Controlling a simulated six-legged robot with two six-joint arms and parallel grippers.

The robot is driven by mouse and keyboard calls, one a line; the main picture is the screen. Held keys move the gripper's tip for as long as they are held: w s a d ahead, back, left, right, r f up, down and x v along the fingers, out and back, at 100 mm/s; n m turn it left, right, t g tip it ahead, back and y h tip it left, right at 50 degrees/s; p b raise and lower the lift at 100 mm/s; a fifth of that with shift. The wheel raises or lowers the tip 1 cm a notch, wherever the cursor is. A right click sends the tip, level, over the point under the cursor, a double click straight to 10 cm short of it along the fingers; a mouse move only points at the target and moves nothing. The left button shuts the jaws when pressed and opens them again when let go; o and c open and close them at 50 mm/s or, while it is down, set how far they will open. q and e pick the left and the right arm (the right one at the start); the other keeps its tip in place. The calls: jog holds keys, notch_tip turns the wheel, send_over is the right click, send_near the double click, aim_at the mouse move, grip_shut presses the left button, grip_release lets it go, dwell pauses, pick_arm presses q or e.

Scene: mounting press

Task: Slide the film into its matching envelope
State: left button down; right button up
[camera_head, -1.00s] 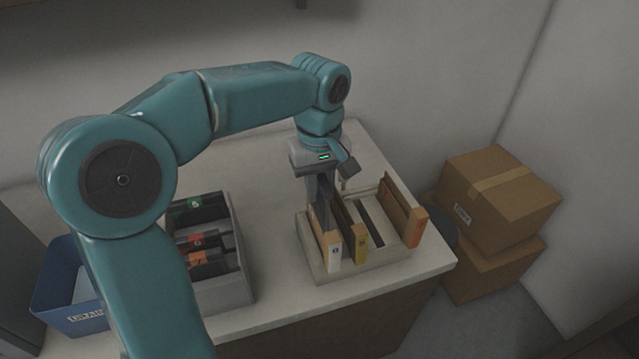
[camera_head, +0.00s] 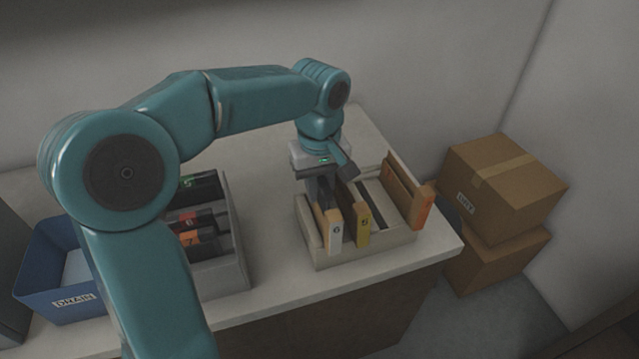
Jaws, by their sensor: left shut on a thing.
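My left gripper (camera_head: 325,192) points down over the left end of the cream envelope rack and is shut on a dark film (camera_head: 327,199). Little of the film shows; its lower part is hidden at the white-tabbed envelope, and I cannot tell how deep it sits. The rack holds a brown envelope with a white numbered tab (camera_head: 335,235), one with a yellow tab (camera_head: 362,225) and one with an orange tab (camera_head: 423,207) at the right. The numbers are too small to read surely. My right gripper is not in view.
A grey box (camera_head: 233,240) left of the rack holds dark films with green, red and orange labels, partly behind my left arm. A blue labelled bin (camera_head: 45,275) stands at far left. Cardboard boxes (camera_head: 505,195) stand beyond the table's right edge. Bare tabletop (camera_head: 275,215) lies between box and rack.

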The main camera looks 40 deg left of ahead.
pick_arm(q)
jog(key=c, duration=0.9)
grip_release()
jog(key=shift+f, duration=0.1)
jog(key=shift+c, duration=0.2)
notch_tip(320, 180, up, 16)
jog(key=p, duration=0.3)
jog(key=shift+r, duration=0.2)
